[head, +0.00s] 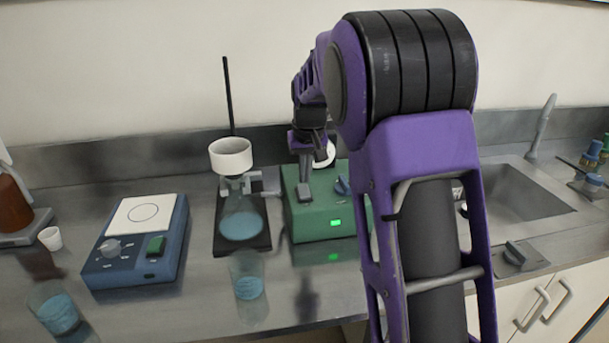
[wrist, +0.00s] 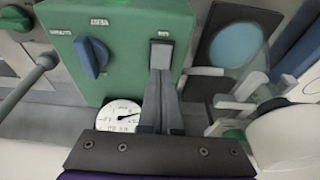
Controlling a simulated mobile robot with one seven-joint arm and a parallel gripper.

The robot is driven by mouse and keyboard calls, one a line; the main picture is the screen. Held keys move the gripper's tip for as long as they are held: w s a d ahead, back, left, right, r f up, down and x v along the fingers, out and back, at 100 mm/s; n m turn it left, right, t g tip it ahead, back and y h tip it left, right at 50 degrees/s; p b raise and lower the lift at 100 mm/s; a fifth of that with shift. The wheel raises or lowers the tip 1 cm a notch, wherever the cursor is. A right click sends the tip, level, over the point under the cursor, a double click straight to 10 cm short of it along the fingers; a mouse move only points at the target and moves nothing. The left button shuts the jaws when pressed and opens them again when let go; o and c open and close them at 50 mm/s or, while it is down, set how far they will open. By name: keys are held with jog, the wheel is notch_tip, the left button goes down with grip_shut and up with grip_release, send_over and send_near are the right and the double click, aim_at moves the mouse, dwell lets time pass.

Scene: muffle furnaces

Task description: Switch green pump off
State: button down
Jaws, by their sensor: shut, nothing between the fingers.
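The green pump (head: 305,218) stands on the bench in the middle of the head view, with a lit green indicator (head: 335,222) on its front. In the wrist view the pump (wrist: 125,20) shows from above, with a blue knob (wrist: 92,57), a pale rocker switch (wrist: 161,53) and a round white gauge (wrist: 120,115). My gripper (wrist: 161,72) is shut and empty, its fingertips right at the switch; I cannot tell if they touch it. In the head view my gripper (head: 304,192) is over the pump's top, and my arm hides the pump's right part.
A filter flask (head: 241,212) with a white funnel (head: 231,156) stands close left of the pump. A beaker (head: 247,277) is in front of it. A blue hotplate (head: 137,240) is further left. A sink (head: 520,205) lies right, beyond my arm.

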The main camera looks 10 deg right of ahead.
jog(key=v, duration=1.1)
jog(key=shift+s+p, duration=0.2)
jog(key=shift+p, duration=0.25)
